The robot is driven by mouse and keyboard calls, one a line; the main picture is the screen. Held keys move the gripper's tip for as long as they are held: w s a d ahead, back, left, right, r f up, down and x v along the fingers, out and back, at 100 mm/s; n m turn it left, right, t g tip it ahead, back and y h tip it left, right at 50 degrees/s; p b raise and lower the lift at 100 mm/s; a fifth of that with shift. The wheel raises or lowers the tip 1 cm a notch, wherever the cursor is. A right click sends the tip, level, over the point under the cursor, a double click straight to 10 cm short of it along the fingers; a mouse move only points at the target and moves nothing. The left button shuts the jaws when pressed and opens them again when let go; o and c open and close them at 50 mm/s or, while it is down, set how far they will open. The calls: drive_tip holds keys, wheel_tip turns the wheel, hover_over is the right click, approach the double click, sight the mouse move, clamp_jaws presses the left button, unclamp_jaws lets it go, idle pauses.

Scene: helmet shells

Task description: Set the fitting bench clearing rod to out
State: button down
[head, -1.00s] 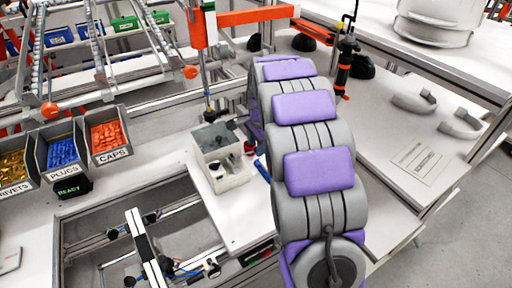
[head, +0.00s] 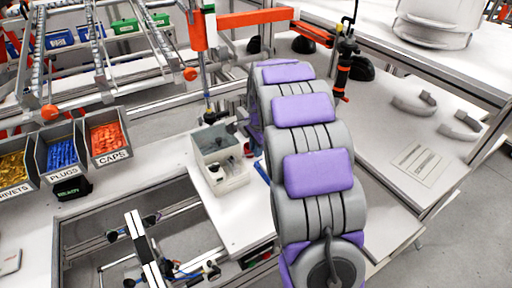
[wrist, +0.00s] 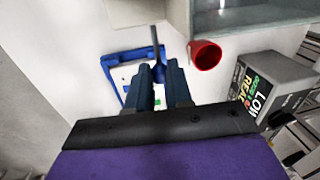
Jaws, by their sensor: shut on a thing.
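In the wrist view my gripper (wrist: 165,78) points away from the camera. Its two dark blue fingers are closed around a thin dark rod (wrist: 157,47), which sticks out past the fingertips. I take this as the clearing rod; its lower part is hidden between the fingers. A blue-edged frame or tray (wrist: 109,64) with a white inside lies just beyond, to the left. In the head view the fitting bench (head: 232,220) is a white surface left of my arm. My gripper is mostly hidden there behind my arm.
A red cup (wrist: 205,54) stands close right of the fingers. A grey box with a lit label (wrist: 255,92) is farther right. In the head view a pale open container (head: 223,172) stands on the bench. Bins of plugs (head: 64,152) and caps (head: 107,138) are at left.

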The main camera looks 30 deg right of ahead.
drive_tip(key=shift+d+r+p, duration=0.15)
drive_tip(key=shift+r+p, duration=0.05)
drive_tip(key=shift+p, duration=0.5)
drive_tip(key=shift+d+f+p, duration=0.1)
drive_tip(key=shift+p, duration=0.2)
drive_tip(key=c, duration=1)
unclamp_jaws()
drive_tip(key=r+p, duration=0.1)
drive_tip(key=r, duration=0.4)
drive_tip(key=s+r+p, duration=0.1)
drive_tip(key=r, duration=0.5)
drive_tip(key=s+r+p, duration=0.1)
drive_tip(key=r, duration=0.5)
drive_tip(key=shift+s+d, duration=0.15)
drive_tip(key=shift+s, duration=0.1)
